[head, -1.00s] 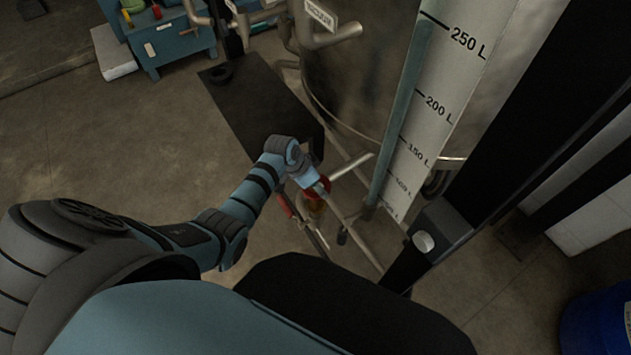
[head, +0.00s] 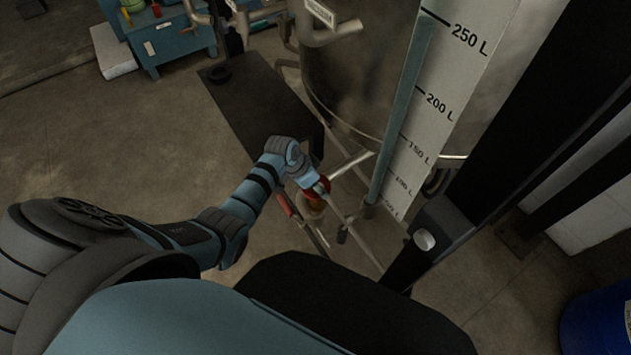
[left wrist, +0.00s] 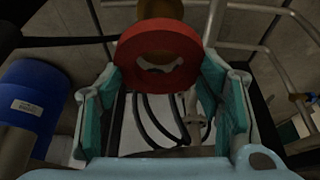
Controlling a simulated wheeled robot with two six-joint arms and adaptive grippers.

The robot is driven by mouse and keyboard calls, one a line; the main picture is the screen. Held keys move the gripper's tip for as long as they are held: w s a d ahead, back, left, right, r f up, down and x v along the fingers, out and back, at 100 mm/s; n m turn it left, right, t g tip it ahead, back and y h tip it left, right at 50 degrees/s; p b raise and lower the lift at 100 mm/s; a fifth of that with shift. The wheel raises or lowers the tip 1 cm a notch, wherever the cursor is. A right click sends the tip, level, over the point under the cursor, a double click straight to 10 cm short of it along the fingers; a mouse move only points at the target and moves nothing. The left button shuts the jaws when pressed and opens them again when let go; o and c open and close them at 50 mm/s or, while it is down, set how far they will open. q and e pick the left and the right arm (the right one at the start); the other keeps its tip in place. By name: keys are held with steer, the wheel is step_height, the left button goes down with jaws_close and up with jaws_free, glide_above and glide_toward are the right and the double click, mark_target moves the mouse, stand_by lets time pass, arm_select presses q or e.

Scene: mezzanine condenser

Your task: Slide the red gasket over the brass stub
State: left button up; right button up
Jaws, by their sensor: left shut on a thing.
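My left gripper (head: 316,183) is shut on the red gasket (head: 320,190), a thick ring. In the left wrist view the gasket (left wrist: 128,52) sits between the two green-padded fingers of the gripper (left wrist: 162,72), with its hole facing the camera. The brass stub (head: 313,206) is right by the gasket in the head view. In the left wrist view the stub (left wrist: 160,9) shows above and behind the ring, and brown also shows in the upper part of the hole. The stub looks off-centre toward the top there. I cannot tell whether they touch. My right gripper is out of view.
A steel tank (head: 355,80) with a white level scale (head: 440,90) stands right of the gripper. Pale pipes (head: 352,166) run close to the stub. A dark bench (head: 262,110) with a black ring (head: 219,73) is behind. The floor at left is open.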

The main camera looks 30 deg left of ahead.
mark_target(315, 197)
arm_select(q)
steer(key=shift+f+b, duration=3.25)
steer(key=shift+f, duration=0.9)
steer(key=o, duration=1)
steer(key=shift+r, duration=0.1)
steer(key=v, duration=1.1)
steer(key=shift+s+a+r, duration=0.1)
steer(key=shift+s+r, duration=0.1)
steer(key=shift+r, duration=0.15)
